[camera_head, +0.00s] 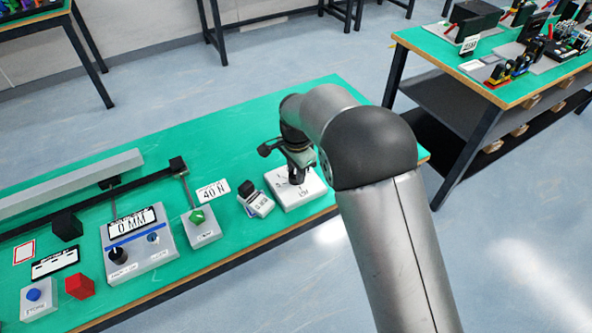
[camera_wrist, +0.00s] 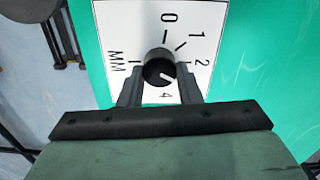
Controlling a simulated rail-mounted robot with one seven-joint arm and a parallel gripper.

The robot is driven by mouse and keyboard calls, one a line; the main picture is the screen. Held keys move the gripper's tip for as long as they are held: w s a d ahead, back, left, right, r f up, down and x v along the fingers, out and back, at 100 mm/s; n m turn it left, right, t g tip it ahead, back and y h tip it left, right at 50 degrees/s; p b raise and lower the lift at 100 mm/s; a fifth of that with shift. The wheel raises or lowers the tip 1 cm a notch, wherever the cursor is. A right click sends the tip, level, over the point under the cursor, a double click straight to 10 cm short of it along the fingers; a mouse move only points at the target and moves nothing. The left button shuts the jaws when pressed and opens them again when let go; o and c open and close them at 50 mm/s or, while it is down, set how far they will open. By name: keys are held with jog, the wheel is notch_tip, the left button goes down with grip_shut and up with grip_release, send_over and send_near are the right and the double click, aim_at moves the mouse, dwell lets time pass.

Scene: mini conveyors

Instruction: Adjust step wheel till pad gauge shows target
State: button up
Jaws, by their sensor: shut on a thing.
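The step wheel is a black round knob (camera_wrist: 158,68) on a white plate (camera_wrist: 108,20) marked 0, 1, 2, 4 and MM. The knob's pale pointer line is turned to the lower right, between the 2 and the 4. My gripper (camera_wrist: 160,76) is shut on the knob, a finger on either side. In the head view my gripper (camera_head: 297,174) is over the white box (camera_head: 309,190), and the knob is hidden there. A small grey unit with a tilted display (camera_head: 261,203) stands just left of the box; its reading is too small to read surely.
A larger grey console (camera_head: 150,258) with a display reading 0 MM (camera_head: 131,224) is farther left. A grey box with a green knob (camera_head: 198,217) and a 40 N card (camera_head: 213,190) are between.

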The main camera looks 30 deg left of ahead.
jog(key=shift+m, duration=0.8)
jog(key=o, duration=1)
notch_tip(320, 180, up, 18)
jog(key=shift+f, duration=0.2)
